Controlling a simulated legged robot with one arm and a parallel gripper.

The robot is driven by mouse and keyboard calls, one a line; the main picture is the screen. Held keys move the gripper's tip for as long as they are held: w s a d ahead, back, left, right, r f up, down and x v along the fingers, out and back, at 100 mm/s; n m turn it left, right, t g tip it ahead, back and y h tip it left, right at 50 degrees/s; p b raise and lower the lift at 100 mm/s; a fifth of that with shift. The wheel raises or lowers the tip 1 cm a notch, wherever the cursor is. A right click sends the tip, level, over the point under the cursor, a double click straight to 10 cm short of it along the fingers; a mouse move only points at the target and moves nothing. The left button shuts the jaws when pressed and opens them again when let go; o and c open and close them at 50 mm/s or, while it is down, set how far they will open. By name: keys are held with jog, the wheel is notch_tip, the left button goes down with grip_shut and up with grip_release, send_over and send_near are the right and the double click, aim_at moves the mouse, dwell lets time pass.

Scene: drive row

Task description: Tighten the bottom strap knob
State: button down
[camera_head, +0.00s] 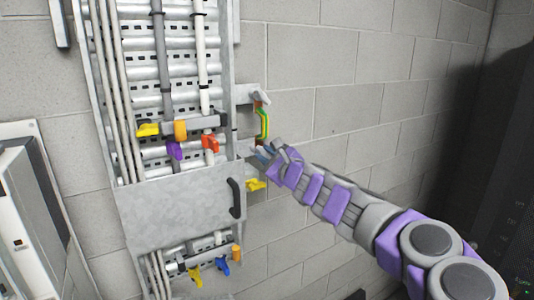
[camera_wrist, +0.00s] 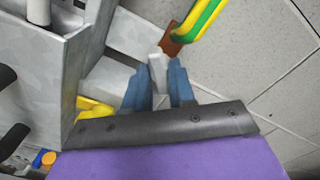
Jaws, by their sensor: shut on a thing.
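The green-and-yellow strap (camera_head: 264,124) hangs beside the cable ladder on the wall, between an upper and a lower bracket. Its lower copper-coloured lug (camera_wrist: 172,46) shows in the wrist view. The bottom strap knob (camera_wrist: 157,72) is a light grey bar just below that lug. My gripper (camera_wrist: 160,88) has its two blue fingers on either side of the knob, shut on it. In the head view my gripper (camera_head: 262,153) reaches in from the right and hides the knob. The top strap knob (camera_head: 261,97) is pale grey and tilted.
A grey cover panel (camera_head: 182,207) with a black handle (camera_head: 236,198) is to the left. Purple, orange and yellow knobs sit on the upper cable clamp bar. The block wall to the right is clear.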

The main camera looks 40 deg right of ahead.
jog(key=shift+f, duration=0.1)
jog(key=c, duration=1.4)
grip_release()
jog(key=shift+o, duration=1.3)
jog(key=shift+w, duration=0.2)
jog(key=shift+s, duration=0.15)
jog(key=s+b, duration=0.2)
jog(key=s, duration=1.5)
jog(key=shift+a, duration=0.35)
